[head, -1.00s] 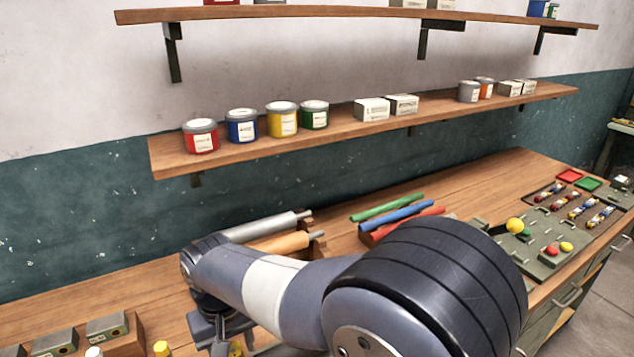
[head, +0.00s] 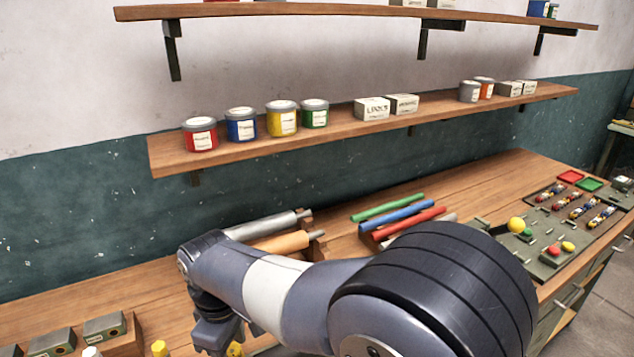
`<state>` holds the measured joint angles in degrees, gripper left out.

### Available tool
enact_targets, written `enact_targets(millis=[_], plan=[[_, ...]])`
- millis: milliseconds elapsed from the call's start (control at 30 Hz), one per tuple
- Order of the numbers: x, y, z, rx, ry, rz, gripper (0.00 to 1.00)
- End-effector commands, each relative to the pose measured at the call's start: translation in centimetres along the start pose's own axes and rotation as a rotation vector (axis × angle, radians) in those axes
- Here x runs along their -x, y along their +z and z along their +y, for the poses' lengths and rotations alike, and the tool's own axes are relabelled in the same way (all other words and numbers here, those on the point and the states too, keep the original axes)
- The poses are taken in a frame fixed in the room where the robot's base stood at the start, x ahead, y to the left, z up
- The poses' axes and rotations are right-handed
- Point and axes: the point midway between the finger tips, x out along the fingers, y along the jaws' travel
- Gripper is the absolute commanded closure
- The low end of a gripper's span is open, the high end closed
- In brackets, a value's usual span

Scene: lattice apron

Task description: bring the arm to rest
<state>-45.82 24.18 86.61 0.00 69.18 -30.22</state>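My arm reaches in from the bottom right, over the wooden bench (head: 150,279), with its large dark joint in front. It bends at the left, and the wrist points down and runs out of the picture at the bottom. My gripper's fingers do not show, so I cannot see whether it holds anything.
Rollers (head: 270,226) and coloured tubes (head: 397,217) lie on the bench behind my arm. A control panel (head: 550,258) with coloured knobs is at the right. A wooden block with grey boxes (head: 104,326) is at the lower left. Paint cans (head: 283,119) stand on the shelf (head: 350,131) above.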

Motion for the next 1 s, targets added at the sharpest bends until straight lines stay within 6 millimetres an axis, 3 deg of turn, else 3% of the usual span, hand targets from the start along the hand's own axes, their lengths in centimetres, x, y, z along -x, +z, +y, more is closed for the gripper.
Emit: enact_targets(millis=[300,733,1000], plan=[[0.0,0.0,0.0,0.126,0.0,0.0,0.53],[0.1,0.1,0.1,0.131,0.001,0.0,0.53],[1.5,2.2,2.2,0.072,0.016,0.0,0.53]])
